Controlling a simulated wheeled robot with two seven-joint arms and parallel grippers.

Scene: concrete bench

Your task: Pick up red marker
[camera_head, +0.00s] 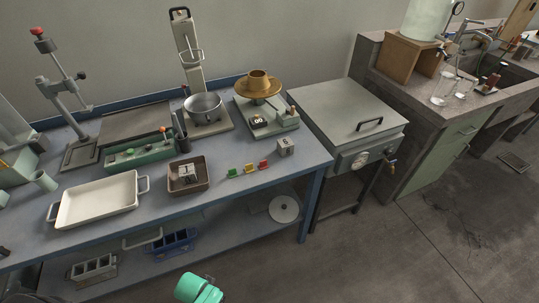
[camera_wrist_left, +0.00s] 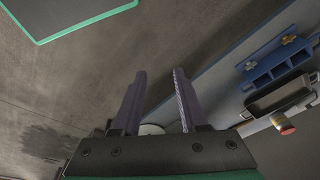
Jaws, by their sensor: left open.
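A small red marker (camera_head: 263,164) stands on the blue bench top near its front right. It is the rightmost of a short row with a yellow marker (camera_head: 249,168) and a green marker (camera_head: 232,172). My left gripper (camera_wrist_left: 160,73) is open, with two dark fingers apart and nothing held between them. In the head view only a teal part of my arm shows at the bottom edge, below and in front of the bench, well away from the red marker. I cannot make out the red marker in the left wrist view. My right gripper is not in view.
A grey cube (camera_head: 285,147) stands just right of the markers, and a brown bin (camera_head: 203,163) stands left of them. A white tray (camera_head: 98,226) sits further left. The lower shelf holds a blue rack (camera_head: 174,244), also in the wrist view (camera_wrist_left: 277,66), and a white disc (camera_head: 284,209).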

